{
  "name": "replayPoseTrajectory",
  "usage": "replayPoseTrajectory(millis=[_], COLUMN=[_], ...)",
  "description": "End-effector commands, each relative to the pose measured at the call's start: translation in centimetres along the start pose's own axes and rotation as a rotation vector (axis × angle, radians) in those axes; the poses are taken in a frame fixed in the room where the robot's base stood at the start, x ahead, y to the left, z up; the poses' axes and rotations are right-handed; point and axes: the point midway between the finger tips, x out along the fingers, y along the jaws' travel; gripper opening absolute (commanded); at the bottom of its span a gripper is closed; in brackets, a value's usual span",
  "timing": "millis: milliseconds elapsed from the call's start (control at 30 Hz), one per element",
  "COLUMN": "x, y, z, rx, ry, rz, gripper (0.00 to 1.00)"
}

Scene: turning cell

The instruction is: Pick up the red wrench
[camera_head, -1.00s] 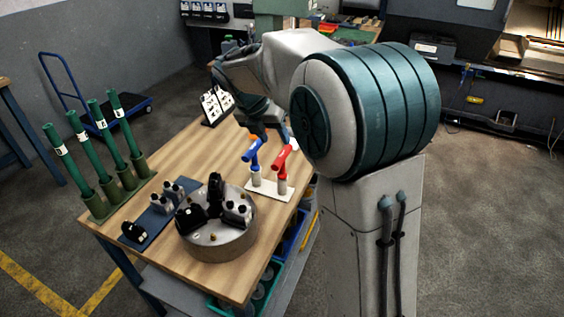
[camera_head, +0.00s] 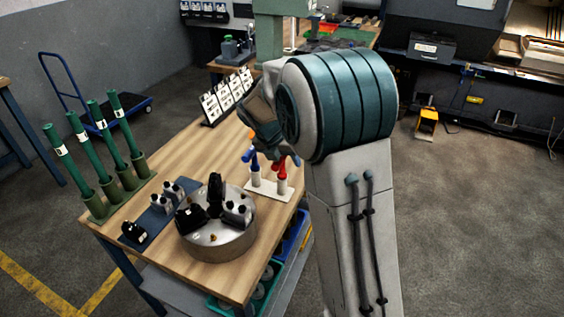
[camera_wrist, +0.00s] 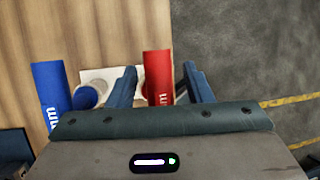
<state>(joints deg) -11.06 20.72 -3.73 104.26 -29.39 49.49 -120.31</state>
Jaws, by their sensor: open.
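The red wrench (camera_head: 282,171) stands upright on a small white base at the right edge of the workbench, its upper part partly hidden by my arm. In the wrist view, the red wrench (camera_wrist: 158,78) lies between the two open fingers of my gripper (camera_wrist: 160,86), nearer the left finger. I cannot tell whether a finger touches it. In the head view my gripper (camera_head: 275,150) is just above the stand. The blue wrench (camera_head: 254,166) stands to the left on the same base (camera_head: 268,191); it also shows in the wrist view (camera_wrist: 50,92), outside the left finger.
A round metal chuck (camera_head: 218,240) with black jaws stands in front on the workbench (camera_head: 165,235). Green tubes (camera_head: 101,155) stand in holders at the left. A card rack (camera_head: 228,97) is at the back edge. Green and blue bins lie below the bench.

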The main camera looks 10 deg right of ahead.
Motion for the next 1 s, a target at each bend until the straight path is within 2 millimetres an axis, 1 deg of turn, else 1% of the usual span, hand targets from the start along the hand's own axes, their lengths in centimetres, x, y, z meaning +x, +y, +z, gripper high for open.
replayPoseTrajectory(millis=[33,67,100,167,200,233,467,567,667,900,1000], x=[0.0,0.0,0.0,0.0,0.0,0.0,-0.1,-0.5,-1.6,-6.1,-7.6], y=[0.0,0.0,0.0,0.0,0.0,0.0,0.0,-0.1,-0.4,-1.3,-1.6], z=[0.0,0.0,0.0,0.0,0.0,0.0,0.0,0.2,0.8,2.6,3.2], rx=[0.0,0.0,0.0,0.0,0.0,0.0,0.0,0.001,0.002,0.003,0.002], ry=[0.0,0.0,0.0,0.0,0.0,0.0,-0.001,-0.002,-0.003,-0.004,-0.003], rz=[0.0,0.0,0.0,0.0,0.0,0.0,0.0,0.001,0.002,0.003,0.001], gripper=[0.46,0.4,0.29,0.13,0.01,0.0,0.0,0.0,0.0,0.0,0.0])
